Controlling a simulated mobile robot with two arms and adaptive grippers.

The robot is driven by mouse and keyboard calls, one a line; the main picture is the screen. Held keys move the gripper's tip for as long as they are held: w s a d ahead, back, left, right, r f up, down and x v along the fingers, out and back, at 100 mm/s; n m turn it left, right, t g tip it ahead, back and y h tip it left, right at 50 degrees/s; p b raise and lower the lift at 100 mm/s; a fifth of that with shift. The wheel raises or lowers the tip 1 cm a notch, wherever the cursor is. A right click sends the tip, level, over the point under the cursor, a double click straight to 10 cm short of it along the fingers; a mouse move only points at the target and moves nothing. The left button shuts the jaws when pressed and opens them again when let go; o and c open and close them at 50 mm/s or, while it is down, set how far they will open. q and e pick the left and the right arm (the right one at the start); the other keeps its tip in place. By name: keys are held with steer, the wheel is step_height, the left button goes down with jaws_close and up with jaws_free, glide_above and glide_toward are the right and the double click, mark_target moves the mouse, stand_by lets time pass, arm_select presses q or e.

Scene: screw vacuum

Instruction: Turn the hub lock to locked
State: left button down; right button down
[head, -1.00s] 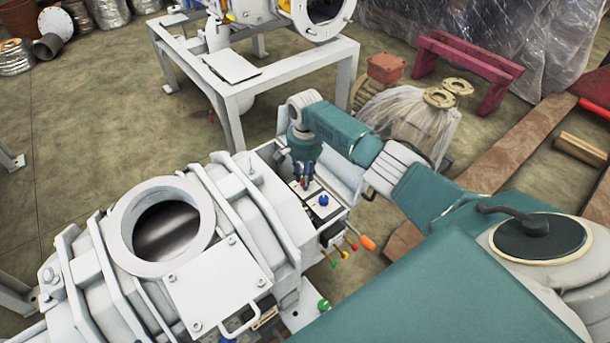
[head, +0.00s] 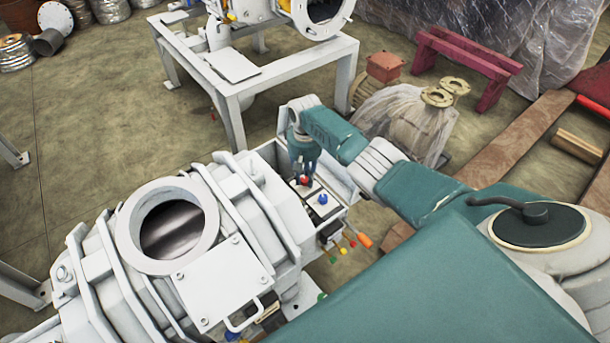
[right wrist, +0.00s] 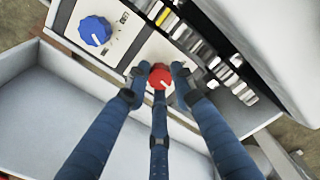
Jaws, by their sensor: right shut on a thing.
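A red knob (right wrist: 159,77) with a white pointer mark sits on a pale control panel; it also shows in the head view (head: 304,180). My right gripper (right wrist: 160,73) reaches down to it and is shut on it, with fingers on both sides and one in front. A blue knob (right wrist: 95,31) with a white mark is on the neighbouring panel plate, and shows in the head view (head: 322,199). I cannot read which knob is labelled hub lock. My left gripper is not in view.
The grey vacuum machine (head: 205,284) with a round open port fills the lower left. Small coloured-tipped levers, one orange (head: 364,240), stick out below the panel. A raised tray wall (right wrist: 35,85) borders the panel. A white steel frame (head: 290,72) stands behind.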

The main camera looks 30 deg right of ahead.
steer(key=n, duration=0.2)
steer(key=shift+s+a+f+n, duration=0.1)
steer(key=shift+a+n, duration=0.05)
steer(key=shift+n, duration=0.25)
steer(key=n, duration=0.2)
steer(key=shift+n, duration=0.4)
steer(key=n, duration=0.5)
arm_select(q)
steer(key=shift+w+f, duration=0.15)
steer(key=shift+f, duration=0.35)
arm_select(e)
steer(key=shift+n, duration=0.9)
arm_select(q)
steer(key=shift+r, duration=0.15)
arm_select(e)
steer(key=c, duration=1.5)
jaws_free()
steer(key=shift+o, duration=0.2)
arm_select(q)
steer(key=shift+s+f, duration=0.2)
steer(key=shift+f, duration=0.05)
